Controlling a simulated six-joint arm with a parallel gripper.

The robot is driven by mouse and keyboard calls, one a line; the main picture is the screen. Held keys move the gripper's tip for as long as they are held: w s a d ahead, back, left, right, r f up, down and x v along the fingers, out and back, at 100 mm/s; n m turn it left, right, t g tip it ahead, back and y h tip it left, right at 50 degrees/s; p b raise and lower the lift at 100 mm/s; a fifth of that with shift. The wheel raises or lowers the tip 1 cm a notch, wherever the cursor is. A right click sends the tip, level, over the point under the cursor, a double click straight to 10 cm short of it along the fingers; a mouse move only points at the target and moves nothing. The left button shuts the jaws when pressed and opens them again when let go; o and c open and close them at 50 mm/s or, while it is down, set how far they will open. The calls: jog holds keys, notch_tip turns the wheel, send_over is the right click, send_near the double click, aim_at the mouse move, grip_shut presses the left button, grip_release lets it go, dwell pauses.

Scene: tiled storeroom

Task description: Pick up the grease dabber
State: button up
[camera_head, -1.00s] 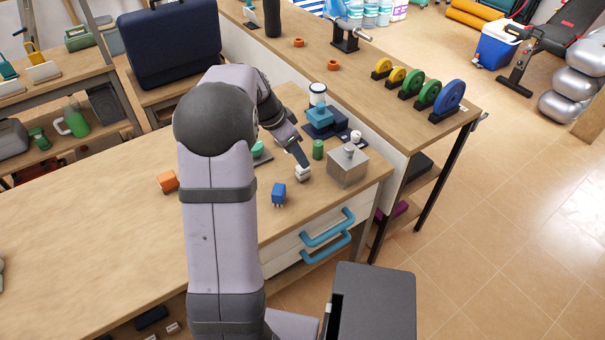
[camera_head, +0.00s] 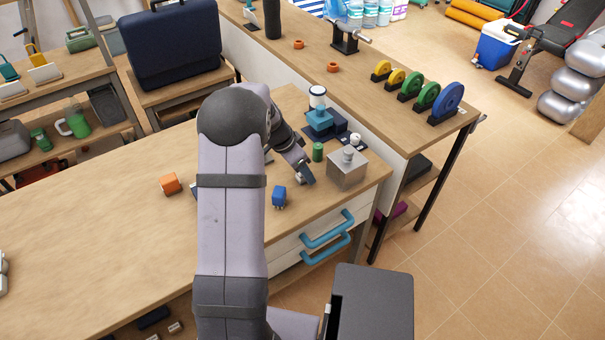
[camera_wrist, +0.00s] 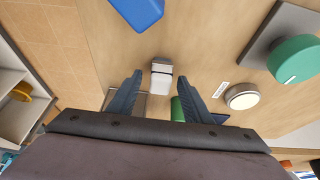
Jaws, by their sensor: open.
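A small white block with a grey band (camera_wrist: 161,77) stands on the bench and is the item closest to my jaws. No label shows on it, so I cannot be certain it is the grease dabber. My gripper (camera_wrist: 160,73) is open, and in the wrist view its two fingertips appear to either side of this block. I cannot tell whether they touch it. In the head view my gripper (camera_head: 305,175) is low over the bench and hides most of the block.
A blue block (camera_head: 279,197) stands on the near side of my gripper. A green cylinder (camera_head: 318,151) and a metal box with a knob (camera_head: 347,171) stand close on the far and right sides. An orange block (camera_head: 171,184) lies left.

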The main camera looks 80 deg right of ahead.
jog(key=c, duration=1.1)
jog(key=shift+c, duration=0.2)
notch_tip(320, 180, up, 10)
jog(key=shift+b, duration=0.5)
